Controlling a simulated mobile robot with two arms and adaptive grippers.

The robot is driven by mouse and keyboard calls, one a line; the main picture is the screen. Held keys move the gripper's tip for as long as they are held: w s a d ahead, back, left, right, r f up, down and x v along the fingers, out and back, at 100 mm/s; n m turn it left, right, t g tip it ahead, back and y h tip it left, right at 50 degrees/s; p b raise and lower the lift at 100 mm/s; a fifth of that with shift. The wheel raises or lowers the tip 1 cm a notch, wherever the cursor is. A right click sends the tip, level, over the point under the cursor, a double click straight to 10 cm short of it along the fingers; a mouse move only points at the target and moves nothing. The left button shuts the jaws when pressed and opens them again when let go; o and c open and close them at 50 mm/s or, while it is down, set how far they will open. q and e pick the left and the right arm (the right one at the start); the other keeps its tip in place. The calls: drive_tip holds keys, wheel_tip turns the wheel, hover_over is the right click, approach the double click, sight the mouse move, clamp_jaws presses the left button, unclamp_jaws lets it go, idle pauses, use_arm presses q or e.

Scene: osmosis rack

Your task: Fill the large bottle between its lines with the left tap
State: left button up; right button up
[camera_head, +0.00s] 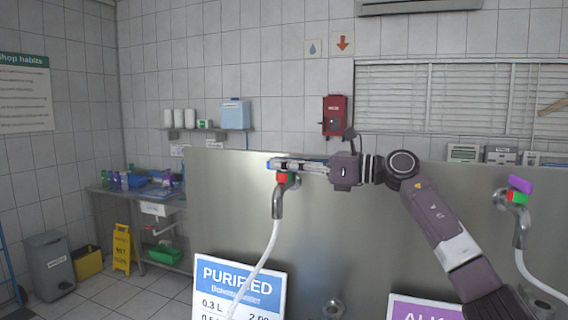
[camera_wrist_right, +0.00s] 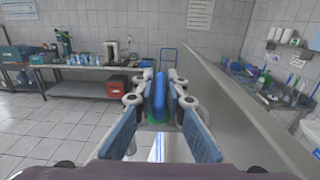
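The left tap (camera_head: 278,201) has a metal spout, a red and green collar (camera_head: 283,178) and a white hose hanging down. Its blue handle (camera_wrist_right: 160,97) stands between the fingers of my right gripper (camera_wrist_right: 160,86) in the right wrist view. The fingers lie close along both sides of the handle and look shut on it. In the head view my right gripper (camera_head: 281,164) reaches in from the right, level with the tap's top. The hose's lower end is out of frame. I see no large bottle and no fill lines. My left gripper is out of view.
A steel panel (camera_head: 225,195) spans the front. A blue PURIFIED sign (camera_head: 240,284) and a purple-topped sign (camera_head: 425,308) stand low. A second tap (camera_head: 520,215) with a purple handle is at right. A sink bench (camera_head: 113,192) and yellow floor sign (camera_head: 122,248) stand left.

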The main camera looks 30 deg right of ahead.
drive_tip(key=o, duration=0.3)
drive_tip(key=shift+s+d, duration=0.1)
drive_tip(key=v, duration=0.7)
drive_tip(key=shift+s, duration=0.1)
drive_tip(key=shift+s+d+f, duration=0.1)
idle(0.4)
